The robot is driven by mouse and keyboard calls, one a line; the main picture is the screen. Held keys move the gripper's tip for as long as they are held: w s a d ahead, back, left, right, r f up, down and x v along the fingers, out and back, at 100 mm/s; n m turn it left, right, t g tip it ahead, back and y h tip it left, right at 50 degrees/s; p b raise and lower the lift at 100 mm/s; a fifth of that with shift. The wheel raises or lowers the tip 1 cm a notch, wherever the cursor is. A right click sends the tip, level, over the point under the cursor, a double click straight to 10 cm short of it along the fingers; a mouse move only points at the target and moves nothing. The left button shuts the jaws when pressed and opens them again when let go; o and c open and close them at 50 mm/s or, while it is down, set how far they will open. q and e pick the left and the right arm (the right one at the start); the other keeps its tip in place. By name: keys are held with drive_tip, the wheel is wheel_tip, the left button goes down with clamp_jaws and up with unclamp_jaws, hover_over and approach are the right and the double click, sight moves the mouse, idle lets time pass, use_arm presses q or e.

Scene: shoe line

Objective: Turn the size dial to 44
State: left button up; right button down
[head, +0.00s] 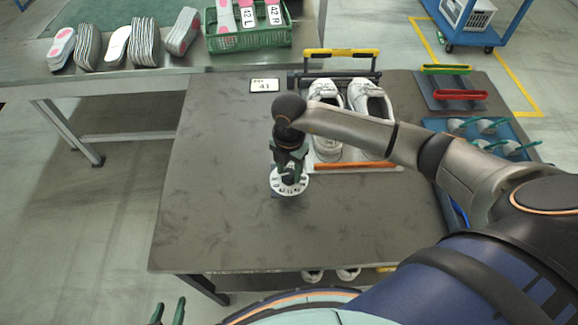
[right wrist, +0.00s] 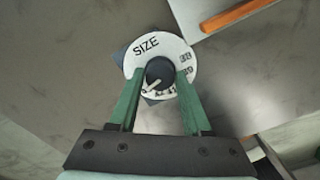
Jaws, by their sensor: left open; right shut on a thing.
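The size dial is a white disc (head: 289,184) on the table, also seen in the right wrist view (right wrist: 146,47) with the word SIZE and small numbers on its rim. Its dark round knob (right wrist: 160,73) has a white pointer mark directed to the lower left in that view. Most numbers there are hidden or too small to read, so I cannot tell the set size. My right gripper (head: 288,172) is shut on the knob from above, its green fingers on both sides (right wrist: 160,88). My left gripper (head: 168,312) is open and empty at the bottom edge, away from the dial.
A small card reading 41 (head: 264,86) lies at the table's back. White shoes (head: 370,105) stand behind my right arm by an orange bar (head: 355,165). A blue tray (head: 517,134) and red-handled item (head: 460,95) are at right. The table's left side (head: 205,190) is clear.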

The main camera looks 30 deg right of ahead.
sight(289, 173)
drive_tip(key=shift+m+p, duration=0.4)
drive_tip(key=shift+m, duration=0.6)
drive_tip(key=shift+c, duration=1.8)
unclamp_jaws()
drive_tip(key=shift+r, duration=0.1)
wheel_tip(289, 173, up, 12)
drive_tip(key=shift+r, duration=0.2)
